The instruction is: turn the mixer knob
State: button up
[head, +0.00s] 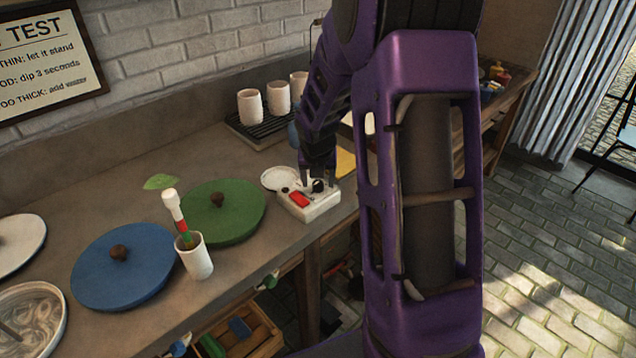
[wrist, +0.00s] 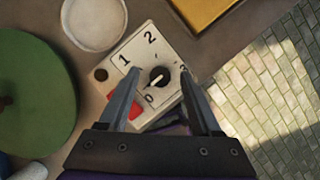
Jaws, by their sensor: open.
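The mixer control box (head: 308,208) is a small off-white box with a red switch (head: 299,200) and a black knob (head: 319,185), at the counter's front edge. In the wrist view its face shows the black knob (wrist: 158,77) with a white pointer line, the numbers 1 and 2, a 0 and a partly covered mark at the right. The red switch (wrist: 136,110) is partly hidden by the left finger. My gripper (head: 318,176) is over the box. In the wrist view my gripper (wrist: 157,78) is open, its fingers apart on either side of the knob; I cannot tell whether they touch the box.
A small white dish (head: 280,179) lies just behind the box. A green lid (head: 238,212), a blue lid (head: 125,285) and a white cup (head: 196,262) with tools stand to the left. A yellow item (wrist: 202,12) lies beyond the box. White cups (head: 250,105) stand on a rack behind.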

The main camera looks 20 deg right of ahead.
jog(key=shift+w+f, duration=0.1)
jog(key=shift+f, duration=0.1)
grip_shut()
dwell(0.3)
